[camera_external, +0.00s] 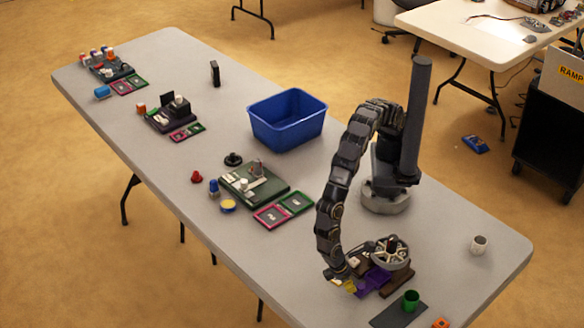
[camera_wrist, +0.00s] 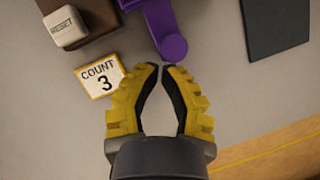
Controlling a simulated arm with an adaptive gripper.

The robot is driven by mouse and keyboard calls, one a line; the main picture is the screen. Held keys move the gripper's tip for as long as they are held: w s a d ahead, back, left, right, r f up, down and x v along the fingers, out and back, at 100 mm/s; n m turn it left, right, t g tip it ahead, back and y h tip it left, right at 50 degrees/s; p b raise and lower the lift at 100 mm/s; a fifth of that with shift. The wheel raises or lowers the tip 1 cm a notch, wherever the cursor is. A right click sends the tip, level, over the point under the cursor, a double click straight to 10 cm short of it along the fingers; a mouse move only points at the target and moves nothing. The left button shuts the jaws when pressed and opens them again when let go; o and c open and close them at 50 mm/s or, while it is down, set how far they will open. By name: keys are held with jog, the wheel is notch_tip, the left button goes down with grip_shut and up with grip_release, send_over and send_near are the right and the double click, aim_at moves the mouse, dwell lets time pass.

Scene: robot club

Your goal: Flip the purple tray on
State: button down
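A purple piece (camera_wrist: 168,30) with a rounded end enters from the top of the wrist view, just ahead of my fingertips and slightly right. It is the purple part (camera_external: 376,279) near the right end of the table in the external view, partly hidden there by my arm. Only part of it shows, so I cannot tell how it is tilted. My gripper (camera_wrist: 161,68) has yellow fingers with a narrow gap at the tips. Bare table shows between them, and nothing is held. In the external view my gripper (camera_external: 348,286) is low over the table, beside the purple part.
A "COUNT 3" card (camera_wrist: 100,75) lies left of my fingers. Above it is a brown base (camera_wrist: 92,14) with a white "RESET" block (camera_wrist: 66,28). A dark mat (camera_wrist: 282,28) is at upper right. A wheel-like device (camera_external: 391,252) and a green cup (camera_external: 411,300) stand nearby.

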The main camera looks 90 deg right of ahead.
dwell(0.4)
jog(key=shift+w+a, duration=0.15)
jog(key=shift+w, duration=0.2)
jog(key=w, duration=0.1)
jog(key=w+a, duration=0.1)
jog(key=w, duration=0.1)
jog(key=shift+w, duration=0.25)
jog(key=v, duration=0.9)
jog(key=shift+r, duration=0.5)
jog(key=shift+s, duration=0.1)
